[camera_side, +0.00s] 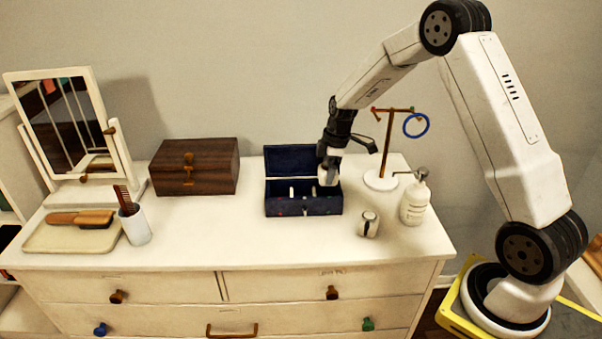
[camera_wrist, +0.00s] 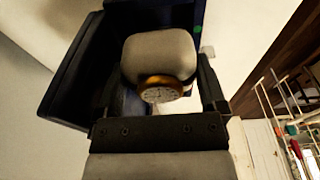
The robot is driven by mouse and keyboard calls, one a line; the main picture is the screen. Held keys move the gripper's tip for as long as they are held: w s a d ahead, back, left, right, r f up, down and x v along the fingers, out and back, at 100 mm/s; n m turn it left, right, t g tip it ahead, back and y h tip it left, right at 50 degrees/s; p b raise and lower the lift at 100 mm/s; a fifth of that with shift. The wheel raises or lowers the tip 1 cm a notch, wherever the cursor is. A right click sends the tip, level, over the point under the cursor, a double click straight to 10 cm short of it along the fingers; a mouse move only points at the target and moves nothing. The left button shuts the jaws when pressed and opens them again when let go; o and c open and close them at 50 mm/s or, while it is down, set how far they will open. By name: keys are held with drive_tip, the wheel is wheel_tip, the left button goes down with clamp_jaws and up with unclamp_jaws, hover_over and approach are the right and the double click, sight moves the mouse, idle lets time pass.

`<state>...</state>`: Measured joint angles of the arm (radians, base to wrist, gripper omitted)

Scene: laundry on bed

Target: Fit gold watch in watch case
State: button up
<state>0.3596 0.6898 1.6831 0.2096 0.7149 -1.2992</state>
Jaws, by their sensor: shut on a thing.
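The watch case (camera_side: 303,208) is a dark blue box on the dresser, with its lid open and leaning back. Its interior has pale dividers or slots. My gripper (camera_side: 329,172) is over the right part of the case, pointing down. In the wrist view, my gripper (camera_wrist: 162,80) is shut on the gold watch (camera_wrist: 160,90), which has a pale round dial and is wrapped around a beige cushion (camera_wrist: 160,54). The dark case (camera_wrist: 75,70) shows behind and to the left of it. I cannot tell whether the cushion touches the case.
A stand (camera_side: 381,180) with a blue ring is behind. A wooden box (camera_side: 195,167), mirror, cup and tray are at left. The dresser top before the case is clear.

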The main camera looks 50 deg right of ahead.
drive_tip(key=shift+f, duration=1)
drive_tip(key=shift+f, duration=0.85)
idle(1.0)
drive_tip(key=o, duration=1)
drive_tip(key=shift+c, duration=0.2)
drive_tip(key=shift+s+d+r, duration=0.15)
drive_tip(key=shift+r, duration=1.15)
drive_tip(key=shift+s+d+r, duration=0.1)
drive_tip(key=shift+d+r, duration=0.05)
drive_tip(key=shift+r, duration=1.1)
drive_tip(key=shift+s+d+r, duration=0.15)
drive_tip(key=shift+r, duration=1.15)
drive_tip(key=shift+s+a+r, duration=0.1)
drive_tip(key=shift+s+a, duration=0.1)
drive_tip(key=shift+a, duration=0.2)
drive_tip(key=s+a+m+t+h, duration=0.1)
drive_tip(key=s+a+m, duration=0.8)
drive_tip(key=s+a, duration=0.6)
drive_tip(key=s, duration=0.2)
drive_tip(key=shift+s+r, duration=0.35)
drive_tip(key=shift+s, duration=0.05)
